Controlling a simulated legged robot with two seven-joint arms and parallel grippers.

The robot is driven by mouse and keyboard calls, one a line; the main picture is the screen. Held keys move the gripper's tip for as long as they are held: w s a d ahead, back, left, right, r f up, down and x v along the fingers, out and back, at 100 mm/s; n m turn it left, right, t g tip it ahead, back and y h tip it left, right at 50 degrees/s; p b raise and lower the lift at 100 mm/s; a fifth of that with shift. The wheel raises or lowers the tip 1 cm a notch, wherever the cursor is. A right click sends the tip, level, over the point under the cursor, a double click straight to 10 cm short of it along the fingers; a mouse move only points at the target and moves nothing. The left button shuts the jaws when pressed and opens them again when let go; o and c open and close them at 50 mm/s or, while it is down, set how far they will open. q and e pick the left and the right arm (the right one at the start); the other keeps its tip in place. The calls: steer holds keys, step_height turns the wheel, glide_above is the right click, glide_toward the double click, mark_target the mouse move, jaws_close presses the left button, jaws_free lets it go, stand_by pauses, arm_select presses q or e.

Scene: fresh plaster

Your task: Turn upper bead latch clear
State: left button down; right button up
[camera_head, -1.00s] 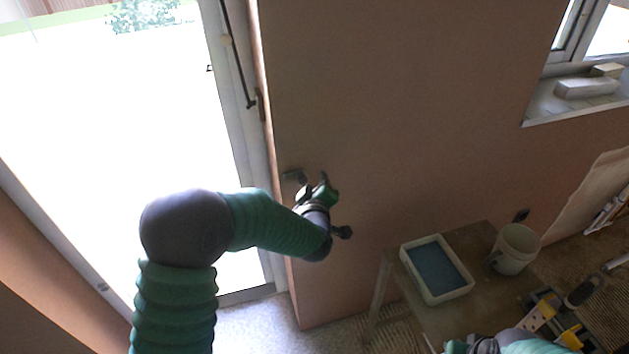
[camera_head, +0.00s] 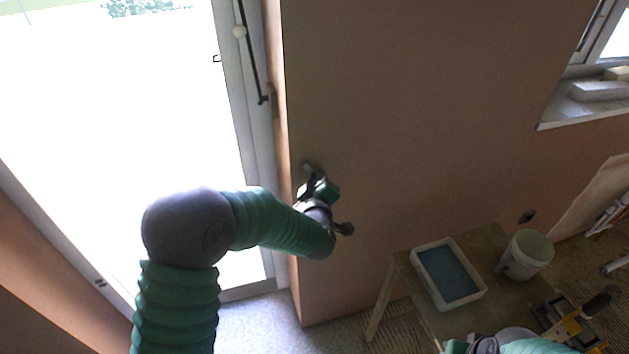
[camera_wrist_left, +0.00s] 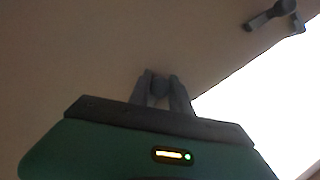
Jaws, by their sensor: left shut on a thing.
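A small grey latch (camera_head: 308,166) sits on the plaster wall close to its corner with the glazed door. My left gripper (camera_head: 318,184) is at this latch, its wrist against the wall side. In the left wrist view its two grey fingers (camera_wrist_left: 162,88) are shut on a small dark grey piece, which looks like the latch's own part. The fingers hide most of it. Another grey latch-like fitting (camera_wrist_left: 272,14) shows at the upper right there, along the wall's edge. My right gripper (camera_head: 470,346) shows only in part at the bottom edge; its fingertips are not clear.
A table (camera_head: 425,318) at lower right carries a white tray (camera_head: 416,272) with a blue inside and a white bucket (camera_head: 525,255). Yellow-handled tools (camera_head: 568,325) lie near my right arm. The glazed door (camera_head: 120,120) fills the left. The wall above my gripper is clear.

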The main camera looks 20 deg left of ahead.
arm_select(q)
steer(key=shift+s+f, duration=0.1)
steer(key=shift+f, duration=0.05)
steer(key=shift+d+p, duration=0.2)
steer(key=shift+p, duration=0.35)
steer(key=shift+r+m+g+p, duration=0.2)
steer(key=shift+m+g+p, duration=0.1)
steer(key=shift+m+p, duration=0.1)
steer(key=m+g+y+p, duration=0.1)
steer(key=m+p, duration=0.2)
steer(key=p, duration=0.3)
steer(key=m+g+y+p, duration=0.1)
steer(key=m+y+p, duration=0.1)
steer(key=p, duration=0.5)
steer(key=shift+a+r+m+g+y, duration=0.2)
steer(key=shift+m+g+y, duration=0.15)
steer(key=shift+m, duration=0.25)
steer(key=shift+d+m+g+y+p, duration=0.1)
steer(key=shift+m+g+y+p, duration=0.2)
steer(key=shift+m+p, duration=0.3)
steer(key=shift+f+m+y+p, duration=0.15)
steer(key=shift+m+y+p, duration=0.15)
steer(key=shift+m+y, duration=0.25)
steer(key=shift+f+m+g+y, duration=0.1)
steer(key=shift+m+g+y, duration=0.25)
steer(key=shift+m, duration=0.5)
steer(key=shift+m+y, duration=0.45)
steer(key=shift+m, duration=0.15)
